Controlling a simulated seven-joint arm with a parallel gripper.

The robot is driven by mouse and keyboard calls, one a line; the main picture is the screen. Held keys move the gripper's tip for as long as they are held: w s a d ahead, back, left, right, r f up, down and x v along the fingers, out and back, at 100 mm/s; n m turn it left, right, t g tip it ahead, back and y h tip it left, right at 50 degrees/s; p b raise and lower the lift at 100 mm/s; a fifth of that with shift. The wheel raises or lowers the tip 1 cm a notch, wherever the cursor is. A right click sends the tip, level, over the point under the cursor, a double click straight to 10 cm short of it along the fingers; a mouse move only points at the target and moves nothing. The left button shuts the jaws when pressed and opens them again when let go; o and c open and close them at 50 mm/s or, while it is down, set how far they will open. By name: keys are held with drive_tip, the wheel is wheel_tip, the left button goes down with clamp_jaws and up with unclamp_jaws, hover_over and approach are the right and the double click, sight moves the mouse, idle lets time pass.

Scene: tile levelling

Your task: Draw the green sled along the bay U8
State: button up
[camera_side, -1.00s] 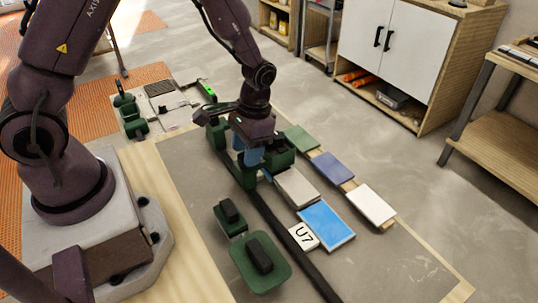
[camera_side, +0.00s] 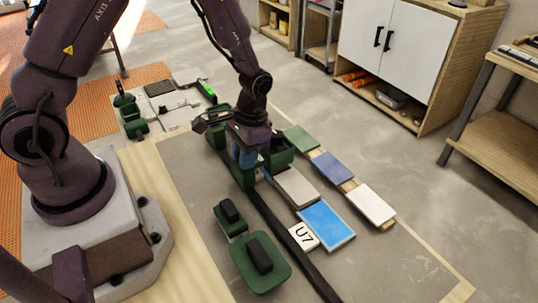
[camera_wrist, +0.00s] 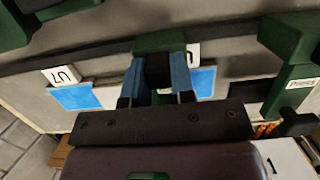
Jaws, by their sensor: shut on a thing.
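My gripper (camera_wrist: 158,75) has its blue fingers on either side of a dark grip on the green sled (camera_wrist: 160,43), and is shut on it. In the side view my gripper (camera_side: 247,155) is low over the dark rail, beside the row of tiles, and partly hides the sled. A white label with a partly hidden "U" (camera_wrist: 193,53) shows just beside the sled in the wrist view; its number cannot be read. A blue bay surface (camera_wrist: 205,83) shows behind the right finger. The U7 label (camera_side: 303,236) lies beside a blue tile (camera_side: 327,226).
A grey tile (camera_side: 296,187) lies beyond the rail, with green (camera_side: 301,139), blue-violet (camera_side: 330,166) and white (camera_side: 371,204) tiles behind. Two green float tools, small (camera_side: 230,218) and large (camera_side: 260,262), lie left of the rail. A green Primer holder (camera_wrist: 295,85) stands right of my gripper.

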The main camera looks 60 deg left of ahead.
drive_tip(key=shift+a, duration=2.4)
drive_tip(key=o, duration=0.8)
wheel_tip(320, 180, up, 7)
drive_tip(key=shift+r, duration=0.1)
